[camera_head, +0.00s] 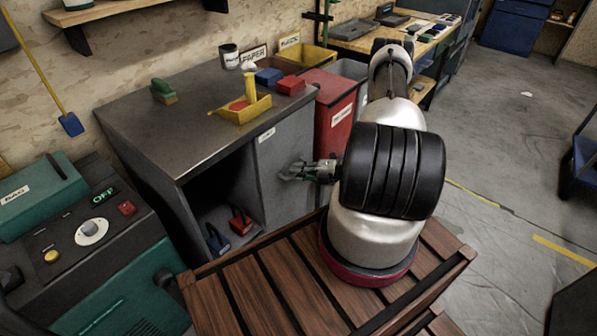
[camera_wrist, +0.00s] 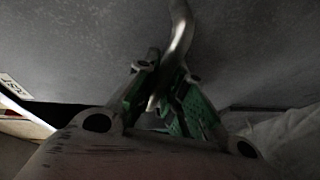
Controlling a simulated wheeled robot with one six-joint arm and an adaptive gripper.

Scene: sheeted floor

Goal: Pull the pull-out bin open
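The pull-out bin shows as a grey front panel (camera_head: 284,168) with a small white label near its top, in the dark cabinet. It looks flush with the cabinet. In the wrist view, its curved metal handle (camera_wrist: 179,38) comes down from above and passes between the green-padded fingers of my gripper (camera_wrist: 167,95). The fingers look closed in on the handle, with pads close on both sides. In the head view my gripper (camera_head: 297,172) is at the panel's front and hides the handle.
A red bin (camera_head: 333,110) stands right of the panel. An open compartment with red and blue items is to its left. A yellow tray (camera_head: 243,112) and small blocks sit on the cabinet top. A wooden slatted platform (camera_head: 262,290) lies in front.

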